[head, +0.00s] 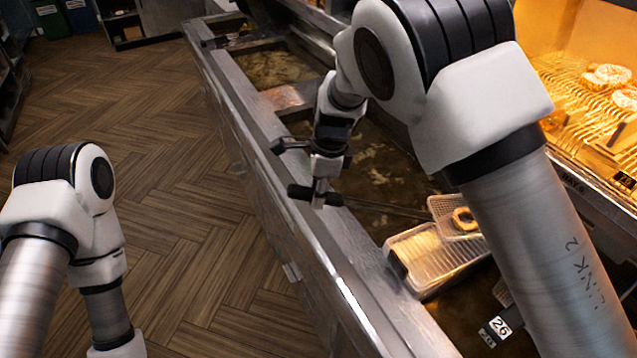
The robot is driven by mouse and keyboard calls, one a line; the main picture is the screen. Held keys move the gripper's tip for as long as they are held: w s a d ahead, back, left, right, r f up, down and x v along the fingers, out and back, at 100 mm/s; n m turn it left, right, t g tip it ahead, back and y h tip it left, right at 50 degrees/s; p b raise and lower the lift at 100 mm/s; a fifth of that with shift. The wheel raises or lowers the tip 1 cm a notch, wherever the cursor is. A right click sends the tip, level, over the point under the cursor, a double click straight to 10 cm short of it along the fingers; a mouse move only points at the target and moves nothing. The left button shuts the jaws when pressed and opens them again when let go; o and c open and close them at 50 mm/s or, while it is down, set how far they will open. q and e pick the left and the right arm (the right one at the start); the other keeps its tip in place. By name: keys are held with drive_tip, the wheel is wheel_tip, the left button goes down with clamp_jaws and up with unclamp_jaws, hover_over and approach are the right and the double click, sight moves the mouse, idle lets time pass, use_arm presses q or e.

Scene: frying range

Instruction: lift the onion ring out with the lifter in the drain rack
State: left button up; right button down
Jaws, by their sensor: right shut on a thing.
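My right gripper (318,190) is shut on the dark handle of the lifter (385,208), over the fryer's front edge. The lifter's thin rod runs right to a pale mesh head (446,204). A golden onion ring (465,219) shows on the mesh head. The head overlaps the far right part of a pale rack tray (428,262) over the fryer; I cannot tell whether they touch. My left arm is at the lower left, over the floor, and its gripper is out of view.
Dark oil vats (375,165) lie along the metal counter (262,165). A lit warming rack (590,105) at the right holds several ring-shaped pieces. A tag marked 26 (500,327) sits at the lower right. The wooden floor (165,170) at the left is clear.

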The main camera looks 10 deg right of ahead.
drive_tip(key=shift+d+r+b, duration=0.1)
drive_tip(key=shift+b, duration=0.3)
drive_tip(key=y+b, duration=0.1)
drive_tip(key=r+b, duration=0.1)
drive_tip(key=b, duration=0.1)
drive_tip(key=shift+d+r+y, duration=0.3)
drive_tip(key=shift+y, duration=0.1)
drive_tip(key=s+d+r+y+b, duration=0.15)
drive_tip(key=d+r+y, duration=0.25)
drive_tip(key=d+r, duration=0.4)
drive_tip(key=d+r+y+b, duration=0.25)
drive_tip(key=d+r, duration=0.35)
drive_tip(key=r, duration=0.5)
drive_tip(key=w+a+h+p, duration=0.1)
drive_tip(key=a+h+p, duration=0.1)
drive_tip(key=a+p, duration=0.8)
drive_tip(key=a, duration=0.5)
drive_tip(key=shift+w+a, duration=0.3)
drive_tip(key=shift+a, duration=0.05)
drive_tip(key=shift+f, duration=0.1)
